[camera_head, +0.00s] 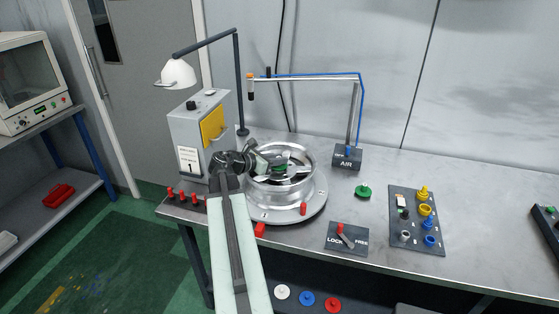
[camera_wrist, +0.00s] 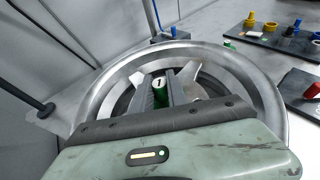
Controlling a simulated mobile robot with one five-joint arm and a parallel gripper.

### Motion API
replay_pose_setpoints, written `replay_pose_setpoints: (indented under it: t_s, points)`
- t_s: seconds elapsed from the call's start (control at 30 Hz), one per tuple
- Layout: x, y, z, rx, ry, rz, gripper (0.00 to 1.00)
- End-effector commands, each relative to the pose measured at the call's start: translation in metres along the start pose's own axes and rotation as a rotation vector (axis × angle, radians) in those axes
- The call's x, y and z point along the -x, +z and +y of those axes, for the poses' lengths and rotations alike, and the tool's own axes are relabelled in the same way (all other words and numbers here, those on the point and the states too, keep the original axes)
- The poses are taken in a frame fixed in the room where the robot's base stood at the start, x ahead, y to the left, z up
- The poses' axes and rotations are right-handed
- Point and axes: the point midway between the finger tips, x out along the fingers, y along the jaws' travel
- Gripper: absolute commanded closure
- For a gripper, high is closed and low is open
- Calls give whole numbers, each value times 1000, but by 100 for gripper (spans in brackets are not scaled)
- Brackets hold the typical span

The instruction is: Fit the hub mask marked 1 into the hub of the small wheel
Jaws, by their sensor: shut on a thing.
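A silver spoked wheel (camera_head: 310,180) lies flat on a round plate on the bench. Its rim (camera_wrist: 262,82) fills much of the wrist view. It is the only wheel in sight. My gripper (camera_head: 272,162) is over the middle of this wheel. In the wrist view, my gripper (camera_wrist: 162,92) is shut on the hub mask marked 1 (camera_wrist: 158,84), a green piece with a white top bearing a dark 1. A bit of green mask (camera_head: 283,168) shows at the fingertips in the head view. The hub is hidden, so I cannot tell whether the mask sits in it.
Another green piece (camera_head: 363,191) lies on the bench right of the wheel. A LOCK/FREE lever panel (camera_head: 347,238), a panel of coloured plugs (camera_head: 416,220) and the air stand (camera_head: 347,157) surround it. A grey box (camera_head: 190,130) and lamp (camera_head: 178,74) stand at left.

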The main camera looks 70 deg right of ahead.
Motion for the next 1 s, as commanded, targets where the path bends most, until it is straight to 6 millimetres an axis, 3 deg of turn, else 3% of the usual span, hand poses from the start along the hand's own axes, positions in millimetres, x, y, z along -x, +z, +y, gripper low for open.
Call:
replay_pose_setpoints:
  t_s: [0.33, 0.37, 0.4, 0.43, 0.73, 0.87, 1.0]
  points:
    - [-3, -8, -1, 0, -2, 1, 100]
    - [-3, -8, -1, 0, -2, 1, 73]
    - [-4, -8, -1, 0, -2, 2, 62]
    - [-4, -8, -1, 0, -3, 2, 60]
    - [-4, -7, -2, 0, -5, 4, 60]
    - [2, 8, -2, 0, -5, 3, 60]
    - [37, 8, -3, 2, 0, 1, 60]
